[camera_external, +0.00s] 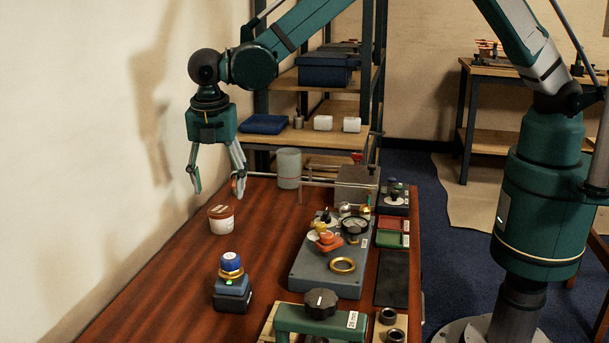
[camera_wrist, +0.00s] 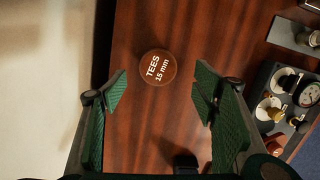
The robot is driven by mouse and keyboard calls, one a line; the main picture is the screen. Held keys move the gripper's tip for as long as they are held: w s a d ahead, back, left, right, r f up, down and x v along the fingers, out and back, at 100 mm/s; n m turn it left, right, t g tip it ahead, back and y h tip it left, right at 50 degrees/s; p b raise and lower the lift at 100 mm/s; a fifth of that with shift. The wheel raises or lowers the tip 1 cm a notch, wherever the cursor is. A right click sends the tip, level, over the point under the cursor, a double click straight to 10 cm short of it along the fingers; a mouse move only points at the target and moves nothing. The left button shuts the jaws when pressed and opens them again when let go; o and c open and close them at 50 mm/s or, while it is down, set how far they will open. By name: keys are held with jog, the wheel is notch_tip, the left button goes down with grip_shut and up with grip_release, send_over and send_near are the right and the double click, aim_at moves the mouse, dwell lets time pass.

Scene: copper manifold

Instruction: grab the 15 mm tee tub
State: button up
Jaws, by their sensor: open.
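The 15 mm tee tub (camera_external: 221,220) is a small round white tub with a brown lid, standing on the wooden table. In the wrist view its lid (camera_wrist: 157,68) reads "TEES 15 mm". My gripper (camera_external: 217,192) is open and empty above the tub. In the wrist view the tub lies beyond my open fingertips (camera_wrist: 160,98), between their lines and nearer the left finger. No finger appears to touch it.
A blue-topped device with a brass ring (camera_external: 232,284) stands nearer the camera on the table (camera_external: 180,285). A grey fixture block (camera_external: 310,275) with gauge and fittings is to the right. A clear cylinder (camera_external: 289,168) stands behind. Table around the tub is clear.

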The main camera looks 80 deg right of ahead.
aim_at(220, 209)
jog(key=shift+w+a+f, duration=0.1)
jog(key=shift+a+f, duration=0.05)
jog(key=shift+f, duration=0.15)
jog(key=shift+d+f, duration=0.2)
jog(key=shift+f, duration=1.05)
jog(key=shift+f+b, duration=0.1)
jog(key=shift+b, duration=0.2)
jog(key=shift+w+d+f+b, duration=0.1)
jog(key=shift+d+f+b, duration=0.1)
jog(key=shift+f, duration=0.65)
jog(key=shift+w+d+f+b, duration=0.1)
jog(key=shift+f+b, duration=0.15)
jog(key=shift+f, duration=0.55)
jog(key=shift+d+f+b, duration=0.1)
jog(key=shift+f+b, duration=0.1)
jog(key=shift+f, duration=0.65)
jog(key=shift+c, duration=0.2)
jog(key=c, duration=1.2)
jog(key=shift+r, duration=0.15)
